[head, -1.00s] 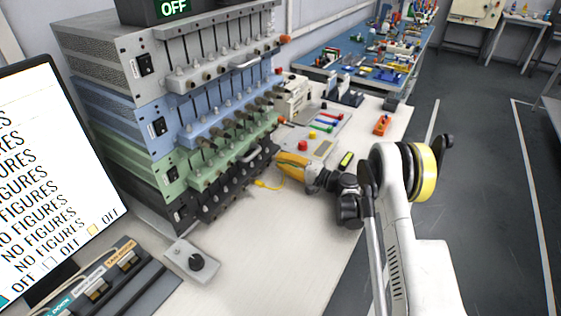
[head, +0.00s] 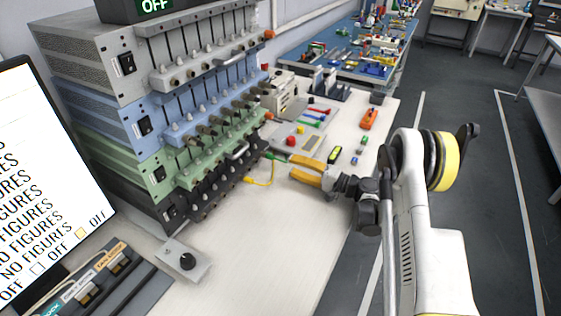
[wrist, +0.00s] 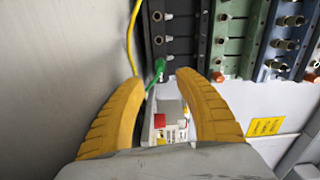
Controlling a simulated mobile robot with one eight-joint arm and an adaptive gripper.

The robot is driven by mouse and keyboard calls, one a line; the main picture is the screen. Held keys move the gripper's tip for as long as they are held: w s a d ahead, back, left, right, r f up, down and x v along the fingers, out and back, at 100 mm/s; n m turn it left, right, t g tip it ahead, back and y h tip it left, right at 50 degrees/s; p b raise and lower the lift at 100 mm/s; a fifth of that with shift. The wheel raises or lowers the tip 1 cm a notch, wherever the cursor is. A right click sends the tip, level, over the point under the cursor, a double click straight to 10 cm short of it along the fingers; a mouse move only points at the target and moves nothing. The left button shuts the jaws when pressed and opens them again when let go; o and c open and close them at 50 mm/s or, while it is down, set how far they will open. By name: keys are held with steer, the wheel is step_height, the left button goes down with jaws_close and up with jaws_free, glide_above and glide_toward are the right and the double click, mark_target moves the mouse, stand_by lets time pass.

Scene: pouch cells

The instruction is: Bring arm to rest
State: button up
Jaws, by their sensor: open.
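My gripper (head: 297,167) has two yellow fingers and is open over the white bench (head: 262,232), to the right of the stacked testers. Nothing shows between its fingers in the head view. In the wrist view the fingers (wrist: 160,82) stand apart. My arm (head: 408,185) reaches in from the right side of the bench.
The tester stack has grey, blue (head: 110,118), green (head: 128,160) and black units. A monitor (head: 45,170) and a knob box (head: 184,261) stand at left and front. Coloured parts and an orange piece (head: 369,118) lie at the back of the bench.

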steer(key=shift+v, duration=0.95)
steer(key=shift+a+r, duration=0.15)
steer(key=shift+r, duration=0.15)
steer(key=s+a+r+n+g+h, duration=0.25)
steer(key=s+r+h, duration=0.6)
steer(key=r, duration=0.75)
steer(key=s+d+n+h, duration=0.1)
steer(key=s+d+h, duration=0.2)
steer(key=s, duration=1)
steer(key=s+d+r+n+h, duration=0.1)
steer(key=s+d+h, duration=0.2)
steer(key=s, duration=1.1)
steer(key=d, duration=0.3)
steer(key=shift+s+r+n, duration=0.2)
steer(key=shift+r+n, duration=0.05)
steer(key=shift+n, duration=0.1)
